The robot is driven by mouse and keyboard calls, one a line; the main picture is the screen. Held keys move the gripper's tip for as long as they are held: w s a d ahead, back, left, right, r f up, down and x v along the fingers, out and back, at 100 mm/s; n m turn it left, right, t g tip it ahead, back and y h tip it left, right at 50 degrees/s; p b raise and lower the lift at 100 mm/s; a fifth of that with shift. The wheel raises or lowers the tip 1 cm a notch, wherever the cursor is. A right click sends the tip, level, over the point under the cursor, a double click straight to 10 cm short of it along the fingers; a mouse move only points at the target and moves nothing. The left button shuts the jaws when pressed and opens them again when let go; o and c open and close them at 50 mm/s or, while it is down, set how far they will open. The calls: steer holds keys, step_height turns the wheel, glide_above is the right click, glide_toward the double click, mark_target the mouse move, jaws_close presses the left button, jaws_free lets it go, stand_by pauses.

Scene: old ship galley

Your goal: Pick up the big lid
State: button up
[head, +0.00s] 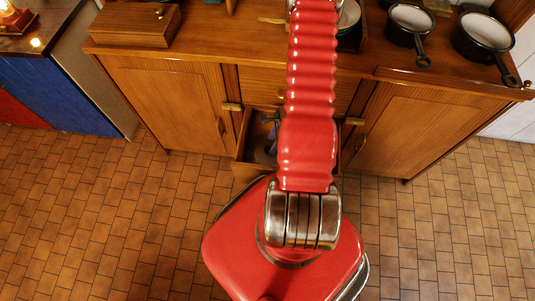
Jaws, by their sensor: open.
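I cannot pick out the big lid for certain. A round, pale-rimmed item (349,14) shows beside my red arm at the top edge, partly hidden by the arm; I cannot tell whether it is a lid or a dish. An open drawer (245,167) below the counter holds a greyish round thing (264,152) and other items, mostly covered by my arm. My arm reaches up over the drawer and the counter, and its end passes out of the top of the picture. My gripper is not in view.
Two dark pans with white insides, a smaller one (411,22) and a larger one (482,34), stand on the wooden counter (245,47) at right. A wooden box (137,25) is at left. The drawer juts out between cabinet doors. The tiled floor (95,220) is clear.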

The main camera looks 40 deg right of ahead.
mark_target(268, 149)
stand_by(0.3)
steer(key=shift+x, duration=2.6)
steer(key=shift+w, duration=0.1)
jaws_close()
